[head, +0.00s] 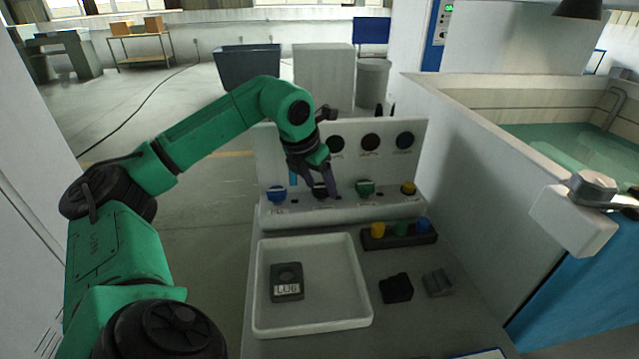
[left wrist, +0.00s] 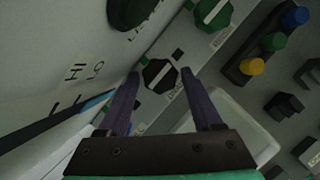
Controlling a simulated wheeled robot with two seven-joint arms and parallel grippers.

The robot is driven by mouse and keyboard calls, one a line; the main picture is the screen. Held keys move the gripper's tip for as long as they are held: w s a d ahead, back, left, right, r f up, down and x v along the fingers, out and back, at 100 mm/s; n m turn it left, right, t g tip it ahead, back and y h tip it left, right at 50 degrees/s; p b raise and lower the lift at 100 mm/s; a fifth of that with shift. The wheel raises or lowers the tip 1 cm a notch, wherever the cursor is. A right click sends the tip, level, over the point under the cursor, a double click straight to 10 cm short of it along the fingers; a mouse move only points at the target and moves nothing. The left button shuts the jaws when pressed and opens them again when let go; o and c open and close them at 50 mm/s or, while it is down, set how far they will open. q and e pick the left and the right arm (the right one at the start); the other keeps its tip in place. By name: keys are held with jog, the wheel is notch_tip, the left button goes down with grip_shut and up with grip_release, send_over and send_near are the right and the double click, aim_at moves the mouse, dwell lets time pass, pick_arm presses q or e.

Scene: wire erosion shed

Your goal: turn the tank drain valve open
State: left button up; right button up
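A row of knobs stands on a white panel ledge: a blue knob (head: 277,193), a black knob (head: 320,190), a green knob (head: 365,188) and a yellow knob (head: 408,187). My right gripper is out of view.
Round black dials (head: 370,141) sit on the upright panel behind the knobs. In front are a white tray (head: 262,290) holding a dark labelled block (head: 287,283), a rack (head: 400,238) of coloured pegs and two dark blocks. A water-filled tank (head: 545,145) is at right.

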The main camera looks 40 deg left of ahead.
pick_arm(q)
grip_shut()
jog(key=n+p, duration=0.1)
jog(key=n+y+p, duration=0.1)
jog(key=n+p, duration=0.1)
jog(key=shift+d+r+n, duration=0.2)
jog(key=shift+r+n, duration=0.05)
jog(key=shift+n, duration=0.05)
jog(key=n+p, duration=0.1)
jog(key=n, duration=0.1)
jog(key=n+g+y+p, duration=0.1)
jog(key=p, duration=0.1)
jog(key=shift+w+d+n+y, duration=0.1)
jog(key=shift+w+n+y, duration=0.05)
jog(key=shift+n+y, duration=0.2)
jog(key=n+p, duration=0.1)
jog(key=n, duration=0.1)
jog(key=shift+w+f+n+g+y, duration=0.1)
jog(key=shift+n+g+y, duration=0.25)
jog(key=shift+g, duration=0.05)
jog(key=n, duration=0.2)
jog(key=n+g+p, duration=0.1)
jog(key=n, duration=0.1)
jog(key=shift+w+d+g+y+p, duration=0.1)
jog(key=shift+w+g+y+p, duration=0.05)
jog(key=shift+g+y+p, duration=0.15)
jog(key=shift+w+n+g+p, duration=0.1)
jog(key=shift+n+g+p, duration=0.7)
jog(key=shift+n, duration=1.1)
jog(key=shift+f, duration=0.1)
